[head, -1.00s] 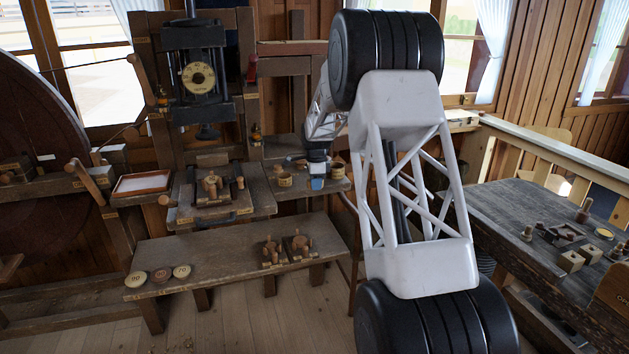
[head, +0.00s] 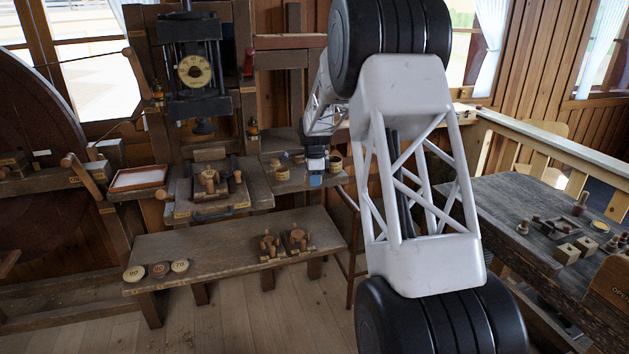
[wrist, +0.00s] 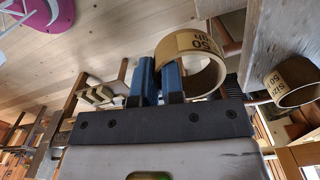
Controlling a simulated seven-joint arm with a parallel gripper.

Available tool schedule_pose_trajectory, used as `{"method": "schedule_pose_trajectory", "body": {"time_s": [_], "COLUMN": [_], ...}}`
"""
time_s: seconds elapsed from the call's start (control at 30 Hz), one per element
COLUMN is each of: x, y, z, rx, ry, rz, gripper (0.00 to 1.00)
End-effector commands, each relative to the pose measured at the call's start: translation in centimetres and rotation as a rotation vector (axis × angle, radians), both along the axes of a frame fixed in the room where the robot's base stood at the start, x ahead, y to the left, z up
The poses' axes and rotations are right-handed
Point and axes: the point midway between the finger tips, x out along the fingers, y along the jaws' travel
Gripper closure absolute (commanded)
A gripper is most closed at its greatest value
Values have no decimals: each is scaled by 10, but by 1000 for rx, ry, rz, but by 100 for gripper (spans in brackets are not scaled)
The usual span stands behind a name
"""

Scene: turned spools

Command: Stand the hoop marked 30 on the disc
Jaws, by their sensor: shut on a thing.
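In the wrist view my gripper (wrist: 158,82) has its blue fingers closed at the wall of a pale wooden hoop (wrist: 207,43). The hoop's tan label is blurred and looks like 50 or 30. A second labelled hoop (wrist: 290,82) lies apart to the right. In the head view my gripper (head: 316,180) is at the side shelf, with one hoop (head: 282,173) to its left and one (head: 335,163) just to its right. I cannot tell there which is held. Three marked discs, left (head: 133,273), red-brown middle (head: 159,269) and right (head: 180,265), lie on the low bench.
The low bench (head: 220,248) is clear between the discs and two wooden fixtures (head: 270,244) (head: 298,240). A press with a dial (head: 194,71) stands behind. A white-topped tray (head: 139,179) is left. A dark table (head: 500,215) with small parts is right.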

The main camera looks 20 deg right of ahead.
Motion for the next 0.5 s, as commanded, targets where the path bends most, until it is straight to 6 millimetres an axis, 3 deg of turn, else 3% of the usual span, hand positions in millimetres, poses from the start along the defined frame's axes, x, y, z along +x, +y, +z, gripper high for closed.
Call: {"method": "schedule_pose_trajectory", "body": {"time_s": [0.5], "x": [2], "y": [10], "z": [3], "rx": [0], "ry": [0], "rz": [73], "gripper": [100]}}
